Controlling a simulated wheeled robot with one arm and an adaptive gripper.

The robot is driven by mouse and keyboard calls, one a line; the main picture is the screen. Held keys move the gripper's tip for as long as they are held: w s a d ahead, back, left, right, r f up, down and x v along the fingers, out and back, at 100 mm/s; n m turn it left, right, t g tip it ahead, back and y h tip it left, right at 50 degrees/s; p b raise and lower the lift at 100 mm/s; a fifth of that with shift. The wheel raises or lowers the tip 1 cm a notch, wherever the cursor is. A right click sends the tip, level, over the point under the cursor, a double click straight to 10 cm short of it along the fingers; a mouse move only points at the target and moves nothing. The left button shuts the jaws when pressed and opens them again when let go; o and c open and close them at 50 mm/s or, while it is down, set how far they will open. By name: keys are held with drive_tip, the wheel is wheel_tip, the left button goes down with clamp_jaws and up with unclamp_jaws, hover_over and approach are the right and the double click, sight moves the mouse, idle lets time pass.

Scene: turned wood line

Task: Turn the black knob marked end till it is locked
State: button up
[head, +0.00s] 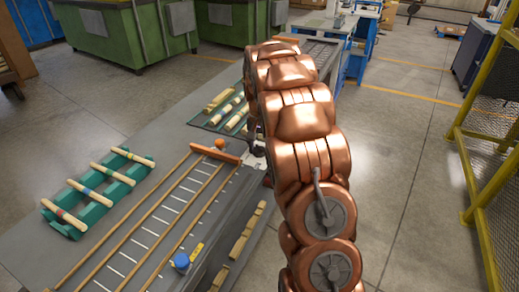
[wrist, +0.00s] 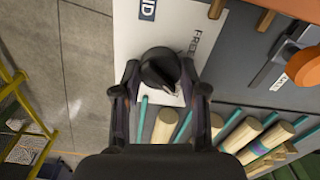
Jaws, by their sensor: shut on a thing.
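The black knob (wrist: 159,66) sits on a white plate (wrist: 132,32) in the wrist view. Printed letters on the plate are partly cut off or covered; "FREE" seems to run beside the knob. My gripper (wrist: 160,84) is shut on the black knob, one finger on each side. A pale pointer mark shows at the knob's lower edge, but the lock state cannot be told. In the head view my copper arm hides the knob, and only a small part of my gripper (head: 257,150) shows beside the white plate.
A green rack (head: 93,213) with banded wooden spindles stands on the bench's left. An orange crossbar (head: 215,153) and orange knob (head: 219,143) are close to my gripper. A blue knob (head: 181,261) is nearer. A yellow fence (head: 468,175) stands right, beyond open floor.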

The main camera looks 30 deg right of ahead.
sight(259, 146)
drive_tip(key=shift+m, duration=0.6)
drive_tip(key=o, duration=1.1)
drive_tip(key=shift+o, duration=0.2)
drive_tip(key=shift+r, duration=0.1)
wheel_tip(259, 146, up, 12)
idle(0.4)
